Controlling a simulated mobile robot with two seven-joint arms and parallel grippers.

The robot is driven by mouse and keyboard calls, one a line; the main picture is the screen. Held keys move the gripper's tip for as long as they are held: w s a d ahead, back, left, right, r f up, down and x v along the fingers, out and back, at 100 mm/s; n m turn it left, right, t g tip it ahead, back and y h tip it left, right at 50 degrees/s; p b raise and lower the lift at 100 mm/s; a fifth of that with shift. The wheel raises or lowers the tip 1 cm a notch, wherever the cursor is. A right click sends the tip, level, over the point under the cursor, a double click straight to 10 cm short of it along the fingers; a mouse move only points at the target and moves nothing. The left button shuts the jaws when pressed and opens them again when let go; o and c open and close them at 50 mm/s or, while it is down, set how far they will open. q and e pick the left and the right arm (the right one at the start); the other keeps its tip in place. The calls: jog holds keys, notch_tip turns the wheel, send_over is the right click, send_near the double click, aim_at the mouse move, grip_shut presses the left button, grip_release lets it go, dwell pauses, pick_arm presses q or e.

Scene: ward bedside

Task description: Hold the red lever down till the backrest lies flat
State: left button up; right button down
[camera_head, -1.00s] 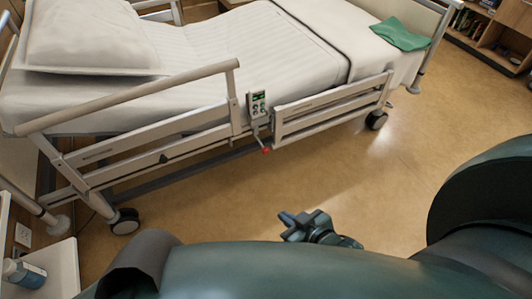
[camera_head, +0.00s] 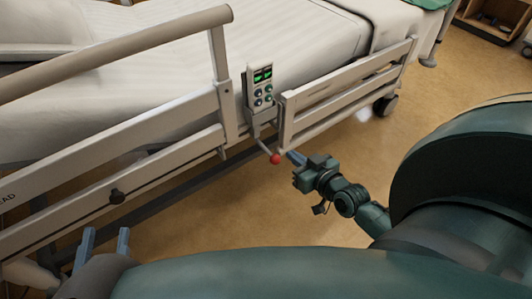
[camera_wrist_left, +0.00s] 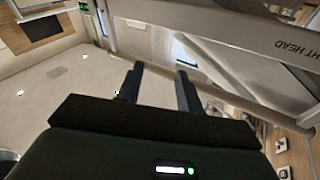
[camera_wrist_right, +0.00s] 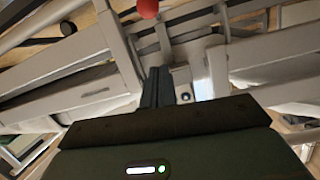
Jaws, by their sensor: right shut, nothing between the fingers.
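The red lever has a round red knob (camera_head: 276,159) on a grey bent arm below the control box on the bed's near side. The knob also shows at the top edge of the right wrist view (camera_wrist_right: 147,8). My right gripper (camera_head: 292,157) is shut and empty, its fingertips just right of the knob; I cannot tell whether they touch it. My left gripper (camera_head: 105,243) is open and empty at the lower left, beside the bed's side rail and away from the lever. The backrest, under the white bedding (camera_head: 40,100), is partly out of view and its angle is unclear.
A control box (camera_head: 262,82) with green displays hangs above the lever. Side rails (camera_head: 345,95) run on both sides of it. A castor (camera_head: 386,105) stands at the right end of the bed. Floor (camera_head: 250,215) in front of the bed is open.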

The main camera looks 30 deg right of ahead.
aim_at(277, 157)
jog(key=shift+w+d, duration=0.1)
dwell(0.3)
jog(key=b+x, duration=0.3)
jog(key=x, duration=0.7)
jog(key=shift+f+b, duration=0.1)
jog(key=shift+b, duration=0.3)
jog(key=s+f, duration=0.1)
jog(key=f+b, duration=0.1)
jog(key=shift+s+f+b, duration=0.3)
jog(key=shift+s, duration=0.1)
jog(key=shift+s+f, duration=0.2)
jog(key=shift+f, duration=0.05)
pick_arm(q)
jog(key=shift+w+d+r+n+t+h, duration=0.1)
jog(key=shift+d+r+n+t+h, duration=0.1)
jog(key=shift+d+h, duration=0.15)
jog(key=shift+d+r+n+t+h, duration=0.1)
jog(key=shift+d+n+h, duration=0.15)
jog(key=shift+h, duration=0.1)
